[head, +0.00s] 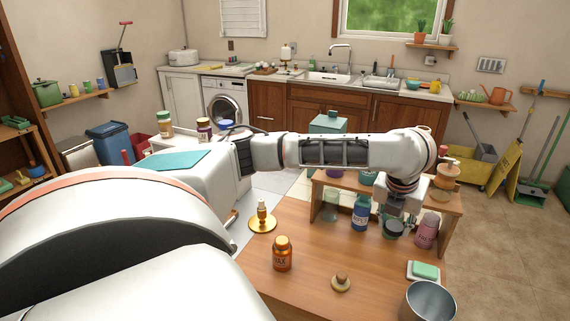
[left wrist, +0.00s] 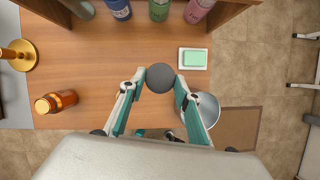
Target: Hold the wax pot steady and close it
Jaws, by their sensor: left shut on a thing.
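The wax pot (head: 282,255) is an amber-orange bottle labelled WAX, upright on the wooden table. It also shows in the left wrist view (left wrist: 57,101), left of my left gripper (left wrist: 160,80) and apart from it. That gripper is shut on a dark grey round lid (left wrist: 160,76), held above the table. In the head view my left gripper (head: 392,216) hangs in front of the small shelf, right of the wax pot. My right gripper is not in view.
A wooden knob-like piece (head: 341,284) lies near the front. A brass candlestick (head: 262,217) stands left behind the pot. Soap dish (head: 423,275) and metal bucket (head: 428,302) are at right. Blue (head: 360,216) and pink (head: 427,232) bottles stand by the shelf.

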